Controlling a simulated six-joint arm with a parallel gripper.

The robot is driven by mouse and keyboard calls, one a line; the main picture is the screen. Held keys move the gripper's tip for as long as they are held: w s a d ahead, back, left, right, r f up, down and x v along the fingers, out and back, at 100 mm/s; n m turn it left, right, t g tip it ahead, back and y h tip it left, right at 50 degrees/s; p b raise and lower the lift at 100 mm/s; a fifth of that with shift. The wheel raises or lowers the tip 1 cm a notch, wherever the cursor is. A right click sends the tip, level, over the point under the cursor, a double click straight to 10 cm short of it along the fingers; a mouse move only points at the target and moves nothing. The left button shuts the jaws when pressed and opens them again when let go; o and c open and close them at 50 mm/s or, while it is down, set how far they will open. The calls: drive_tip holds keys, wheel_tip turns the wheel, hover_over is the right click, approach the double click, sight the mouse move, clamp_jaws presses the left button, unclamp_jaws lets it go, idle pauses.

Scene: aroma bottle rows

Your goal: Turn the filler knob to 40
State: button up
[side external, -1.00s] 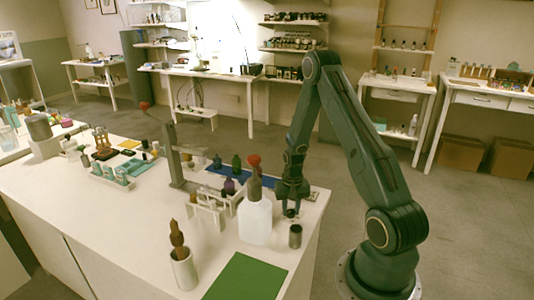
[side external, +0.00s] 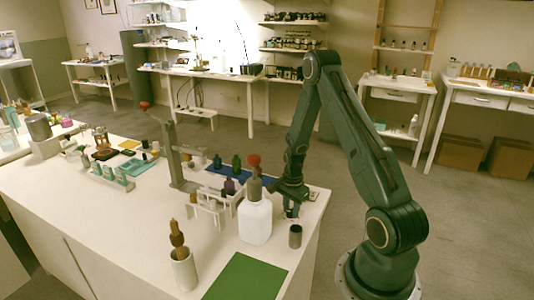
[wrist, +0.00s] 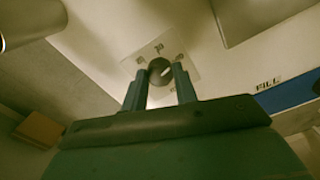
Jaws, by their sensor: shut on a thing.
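The filler knob (wrist: 157,66) is a dark round knob with a pale pointer line. It stands on a small white dial plate (wrist: 184,65) with dark markings, too blurred to read for certain. My gripper (wrist: 160,72) is shut on the knob, one finger on each side. In the side view my gripper (side external: 291,213) points down at the table's right end, just right of the white bottle (side external: 255,220) with a red-topped neck. The knob is hidden there behind the gripper.
A dark metal cup (side external: 295,236) stands close in front of my gripper. A blue mat (wrist: 289,94) marked "FILL" lies to the right in the wrist view. A white rack (side external: 207,210), a cup holding a brown dropper (side external: 183,270) and a green mat (side external: 246,277) are nearby.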

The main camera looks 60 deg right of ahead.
sight(291, 211)
drive_tip(key=shift+m, duration=1.3)
drive_tip(key=o, duration=1)
drive_tip(key=shift+c, duration=0.2)
wheel_tip(291, 211, up, 14)
drive_tip(key=shift+f, duration=0.1)
